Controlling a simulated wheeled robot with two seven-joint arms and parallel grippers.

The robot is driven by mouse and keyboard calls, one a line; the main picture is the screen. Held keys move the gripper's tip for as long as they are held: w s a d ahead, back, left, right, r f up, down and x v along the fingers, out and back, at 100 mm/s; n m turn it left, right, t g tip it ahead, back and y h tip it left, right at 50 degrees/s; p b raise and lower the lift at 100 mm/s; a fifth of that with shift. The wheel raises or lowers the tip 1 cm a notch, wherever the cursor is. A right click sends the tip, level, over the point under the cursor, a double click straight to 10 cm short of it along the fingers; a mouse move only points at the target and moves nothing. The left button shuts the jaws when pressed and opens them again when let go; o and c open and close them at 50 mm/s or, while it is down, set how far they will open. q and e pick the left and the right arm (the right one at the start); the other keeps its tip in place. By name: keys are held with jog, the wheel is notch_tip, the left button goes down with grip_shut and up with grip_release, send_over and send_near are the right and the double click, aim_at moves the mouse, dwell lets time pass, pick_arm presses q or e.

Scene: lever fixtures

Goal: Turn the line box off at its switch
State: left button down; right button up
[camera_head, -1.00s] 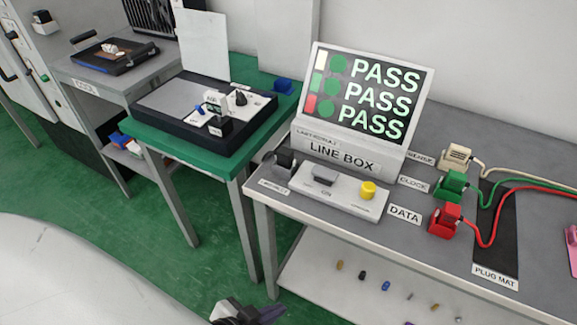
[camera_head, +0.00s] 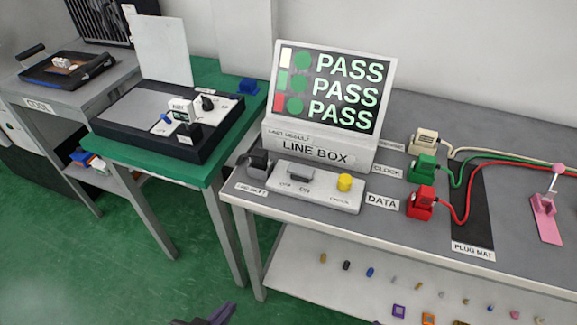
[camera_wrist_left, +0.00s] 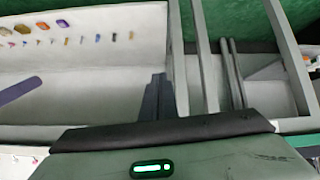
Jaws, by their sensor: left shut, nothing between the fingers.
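The line box (camera_head: 318,150) stands on the grey bench, its sloped screen (camera_head: 328,90) showing PASS in three rows. On the white panel (camera_head: 318,197) in front of it sits a grey switch (camera_head: 300,173) above small OFF and ON labels; I cannot tell which way it is set. A yellow button (camera_head: 344,182) is to the switch's right. My left gripper (camera_head: 212,314) shows only partly at the bottom edge, low in front of the bench and well apart from the switch. In the left wrist view its fingers (camera_wrist_left: 157,98) are shut and empty. My right gripper is not in view.
A dark plug (camera_head: 257,161) sits left of the switch. White, green and red plugs (camera_head: 420,203) with cables stand to the right, near a pink stand (camera_head: 546,215). A lower shelf (camera_head: 310,285) holds several small parts. A green table (camera_head: 200,172) stands left.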

pick_arm(q)
jog(key=w+d+r+t, duration=0.1)
jog(key=w+d+r, duration=0.2)
jog(key=r, duration=0.6)
jog(key=w+d+r+m+t+h+p, duration=0.1)
jog(key=w+d+r, duration=0.3)
jog(key=r, duration=0.5)
jog(key=w+d+r+t, duration=0.3)
jog(key=w+r, duration=0.4)
jog(key=r, duration=0.3)
jog(key=shift+d+h, duration=0.3)
jog(key=shift+d, duration=0.1)
jog(key=shift+w+r, duration=0.1)
jog(key=shift+w, duration=0.05)
send_over(301, 170)
jog(key=s+a, duration=0.2)
jog(key=shift+w+a+f+p, duration=0.15)
jog(key=shift+f+p, duration=0.1)
jog(key=shift+f, duration=0.35)
jog(key=shift+w+d+f+p, duration=0.1)
jog(key=shift+f+p, duration=0.1)
jog(key=shift+f, duration=0.35)
notch_tip(301, 170, down, 3)
jog(key=shift+r, duration=0.1)
jog(key=shift+f, duration=0.7)
jog(key=shift+f+b, duration=0.1)
jog(key=shift+b, duration=0.2)
